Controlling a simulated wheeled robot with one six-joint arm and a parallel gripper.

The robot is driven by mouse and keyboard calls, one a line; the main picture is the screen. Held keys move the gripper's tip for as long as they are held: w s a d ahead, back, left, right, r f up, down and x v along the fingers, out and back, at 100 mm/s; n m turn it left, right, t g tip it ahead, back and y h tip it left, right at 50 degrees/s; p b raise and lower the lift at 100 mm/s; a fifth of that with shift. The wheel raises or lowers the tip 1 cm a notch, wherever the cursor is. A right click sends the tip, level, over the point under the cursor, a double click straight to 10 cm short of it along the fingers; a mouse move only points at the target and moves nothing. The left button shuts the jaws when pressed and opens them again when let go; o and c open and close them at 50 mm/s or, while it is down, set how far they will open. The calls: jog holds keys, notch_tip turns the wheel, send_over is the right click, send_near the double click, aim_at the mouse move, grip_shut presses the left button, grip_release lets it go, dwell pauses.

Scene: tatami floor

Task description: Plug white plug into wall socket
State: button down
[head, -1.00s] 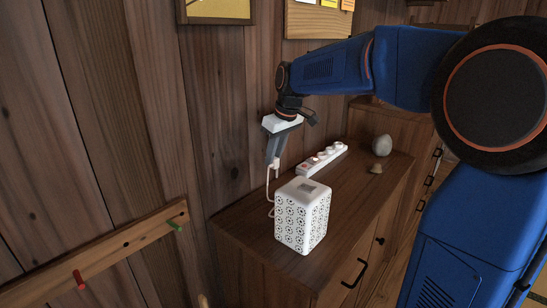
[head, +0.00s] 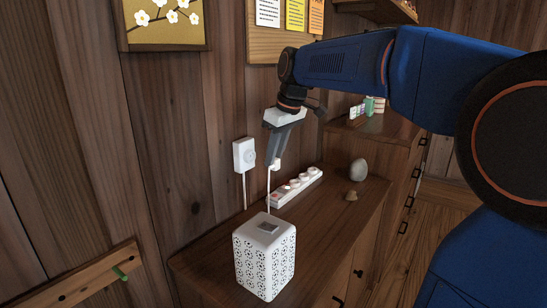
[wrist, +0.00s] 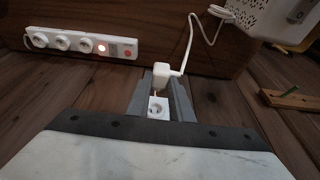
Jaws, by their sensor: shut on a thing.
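The white plug (head: 277,163) is held at the tips of my gripper (head: 273,160), above the cabinet, with its cord hanging down. In the wrist view the plug (wrist: 162,76) sits between the grey fingers (wrist: 161,84), its pins pointing toward the wall socket (wrist: 158,109). The wall socket (head: 244,154) is a white box on the plank wall, left of my gripper in the head view. The plug looks apart from it; the exact gap is hard to judge.
A white patterned cube (head: 265,255) stands on the wooden cabinet (head: 335,215). A peg rail (head: 95,275) is at lower left. The wall around the socket is clear.

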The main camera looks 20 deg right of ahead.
jog(key=shift+w, duration=0.1)
jog(key=shift+w+a, duration=0.8)
jog(key=shift+w, duration=0.35)
jog(key=shift+w+a, duration=0.8)
jog(key=shift+w, duration=0.35)
jog(key=shift+w+a, duration=0.15)
jog(key=shift+w, duration=0.05)
dwell(0.7)
jog(key=shift+w+a+r, duration=0.25)
jog(key=shift+w+a, duration=0.2)
jog(key=shift+w, duration=0.15)
dwell(0.5)
jog(key=c, duration=1.6)
grip_release()
jog(key=shift+o, duration=0.4)
jog(key=v, duration=1.7)
jog(key=shift+s+d, duration=0.3)
jog(key=shift+s, duration=0.15)
